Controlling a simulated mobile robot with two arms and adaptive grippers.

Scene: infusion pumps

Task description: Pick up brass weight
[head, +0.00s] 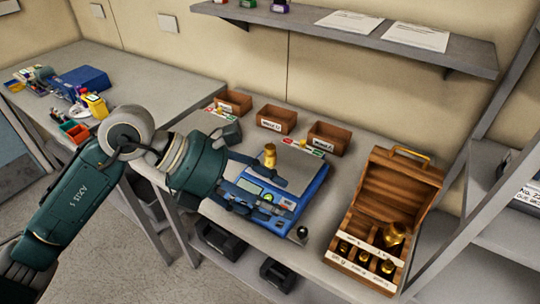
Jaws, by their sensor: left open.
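A brass weight (270,153) stands upright at the blue scale (300,208), at its back side. My left gripper (272,198) is open over the scale, one finger just in front of this weight and the other nearer the scale's front left. A small brass-coloured piece (268,197) shows between the fingers; I cannot tell whether it is a weight. More brass weights (394,234) of several sizes sit in the open wooden case (401,190) on the right. The gripper hides part of the scale. My right gripper is not in view.
Three small brown bins (328,138) line the back of the grey table (325,255). A dark knob-like object (302,232) is at the scale's front right corner. A shelf (360,34) hangs above. Another table (150,75) on the left holds a blue box (80,82) and small items.

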